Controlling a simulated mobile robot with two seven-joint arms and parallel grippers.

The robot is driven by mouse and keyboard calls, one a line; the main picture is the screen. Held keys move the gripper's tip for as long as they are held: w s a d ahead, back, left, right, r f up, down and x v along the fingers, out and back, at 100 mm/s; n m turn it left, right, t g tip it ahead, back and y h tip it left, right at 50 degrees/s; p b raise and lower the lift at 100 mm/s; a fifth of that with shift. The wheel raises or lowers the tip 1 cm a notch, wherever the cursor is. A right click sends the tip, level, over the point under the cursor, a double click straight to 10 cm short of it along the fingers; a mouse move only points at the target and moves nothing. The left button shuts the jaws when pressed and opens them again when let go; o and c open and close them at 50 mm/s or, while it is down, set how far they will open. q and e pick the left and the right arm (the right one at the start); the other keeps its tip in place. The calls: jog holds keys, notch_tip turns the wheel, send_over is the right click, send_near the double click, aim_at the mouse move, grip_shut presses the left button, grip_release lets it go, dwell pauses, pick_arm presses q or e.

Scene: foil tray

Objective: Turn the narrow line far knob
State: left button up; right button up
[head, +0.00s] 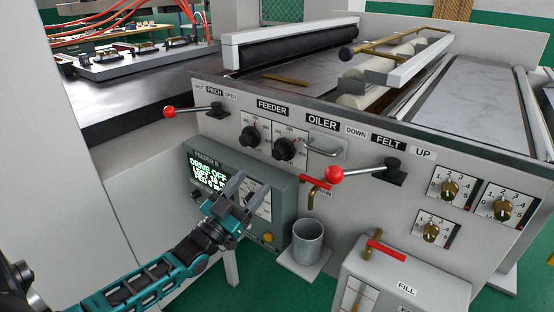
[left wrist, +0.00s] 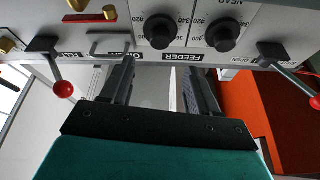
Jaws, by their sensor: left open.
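Two round black knobs sit under the FEEDER label on the grey machine front: the left knob (head: 250,137) and the right knob (head: 284,149). The left wrist view shows them upside down, as one knob (left wrist: 223,35) beside small lettering that seems to read NEAR, and the other knob (left wrist: 161,31). Which one is the narrow line far knob is too small to read. My left gripper (head: 247,189) is open and empty, below the knobs and apart from them, in front of the green display box. Its fingers (left wrist: 160,85) point toward the panel. My right gripper is out of view.
The display box (head: 213,168) reads DRIVE OFF. A grey cup (head: 307,240) stands below. Brass dials (head: 450,188) are at right.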

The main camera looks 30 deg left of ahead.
aim_at(277, 155)
pick_arm(q)
jog(key=x, duration=0.9)
jog(key=shift+w+d+r, duration=0.1)
jog(key=shift+w, duration=0.1)
jog(key=c, duration=1)
